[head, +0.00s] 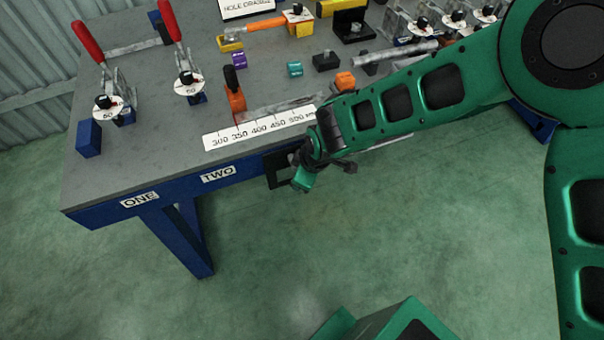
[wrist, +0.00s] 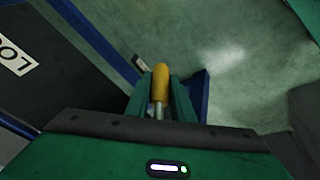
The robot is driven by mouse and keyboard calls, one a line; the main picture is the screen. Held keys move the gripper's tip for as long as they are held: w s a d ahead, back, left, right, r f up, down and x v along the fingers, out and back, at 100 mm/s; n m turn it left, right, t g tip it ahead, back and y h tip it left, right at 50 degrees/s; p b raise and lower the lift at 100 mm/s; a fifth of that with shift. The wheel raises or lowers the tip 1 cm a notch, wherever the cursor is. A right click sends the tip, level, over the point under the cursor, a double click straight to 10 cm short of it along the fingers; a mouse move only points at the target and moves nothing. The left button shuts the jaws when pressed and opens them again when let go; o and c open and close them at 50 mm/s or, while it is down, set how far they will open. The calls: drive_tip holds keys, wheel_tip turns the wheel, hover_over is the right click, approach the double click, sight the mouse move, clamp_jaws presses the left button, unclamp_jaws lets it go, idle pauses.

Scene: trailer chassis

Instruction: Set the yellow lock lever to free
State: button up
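The yellow lock lever (wrist: 160,84) shows in the wrist view as a rounded yellow grip on a thin metal rod. My gripper (wrist: 161,98) has one green finger on each side of the yellow grip, close against it with no clear gap. In the head view my gripper (head: 302,179) is low at the front edge of the bench, beside a black bracket (head: 277,170). The lever is hidden there behind my gripper and arm. The lever's base and any free or lock marking at it are not visible.
The grey bench top (head: 150,160) carries red-handled clamps (head: 86,42), a white number scale (head: 260,128), an orange-handled part (head: 233,92) and small coloured blocks. In the wrist view a dark panel with a white label (wrist: 14,58) is at left. The green floor (head: 330,250) in front is clear.

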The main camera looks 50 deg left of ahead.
drive_tip(key=shift+o, duration=0.8)
drive_tip(key=shift+w+d, duration=0.1)
drive_tip(key=shift+w, duration=0.55)
drive_tip(key=shift+s, duration=0.2)
drive_tip(key=shift+s, duration=0.1)
drive_tip(key=shift+r, duration=0.25)
drive_tip(key=v, duration=1)
drive_tip(key=shift+d+r, duration=0.1)
drive_tip(key=shift+d, duration=0.05)
